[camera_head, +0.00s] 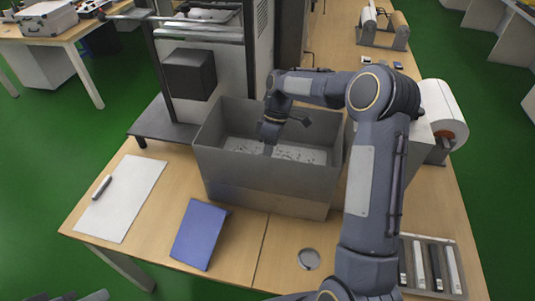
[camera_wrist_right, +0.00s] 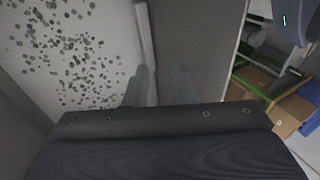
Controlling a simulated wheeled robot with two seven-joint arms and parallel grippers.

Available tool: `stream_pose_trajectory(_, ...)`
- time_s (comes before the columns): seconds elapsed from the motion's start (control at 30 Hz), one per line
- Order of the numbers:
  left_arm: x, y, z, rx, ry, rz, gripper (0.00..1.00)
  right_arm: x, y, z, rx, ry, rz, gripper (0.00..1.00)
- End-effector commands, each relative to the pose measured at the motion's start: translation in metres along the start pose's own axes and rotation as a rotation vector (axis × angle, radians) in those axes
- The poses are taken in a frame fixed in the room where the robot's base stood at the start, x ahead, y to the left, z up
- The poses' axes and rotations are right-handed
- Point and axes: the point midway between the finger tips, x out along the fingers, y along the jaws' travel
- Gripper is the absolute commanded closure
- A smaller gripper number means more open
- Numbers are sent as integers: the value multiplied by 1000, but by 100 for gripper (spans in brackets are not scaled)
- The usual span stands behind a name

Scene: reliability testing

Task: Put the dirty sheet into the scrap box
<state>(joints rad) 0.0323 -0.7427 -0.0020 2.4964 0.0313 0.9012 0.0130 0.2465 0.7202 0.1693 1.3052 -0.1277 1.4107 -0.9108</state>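The dirty sheet, white with dark specks, lies inside the grey open-topped box (camera_head: 250,180); it shows in the head view (camera_head: 310,154) and, larger, in the right wrist view (camera_wrist_right: 65,50). My right gripper (camera_head: 268,140) reaches down into this box. In the right wrist view its two fingers (camera_wrist_right: 160,80) stand apart, beside the sheet's right side. A pale narrow strip runs down toward the gap, and I cannot tell whether it is the sheet's edge; nothing is clearly clamped.
A white sheet (camera_head: 125,198) with a small grey cylinder (camera_head: 101,187) and a blue folder (camera_head: 199,235) lie left of the box. A testing machine (camera_head: 190,75) stands behind it. A white roll (camera_head: 443,110) and a tray of bars (camera_head: 455,268) are at right.

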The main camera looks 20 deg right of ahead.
Motion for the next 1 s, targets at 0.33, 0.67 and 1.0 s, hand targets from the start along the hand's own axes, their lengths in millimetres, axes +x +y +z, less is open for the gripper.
stream_pose_trajectory(0.33,6,-3,3,0,0,0,64,-41,1,-1,0,4,6,77)
stream_pose_trajectory(0.67,9,-4,5,0,0,0,64,-107,0,-1,-1,2,2,77)
stream_pose_trajectory(1.0,9,-4,4,0,0,0,64,-127,-7,1,12,5,14,77)
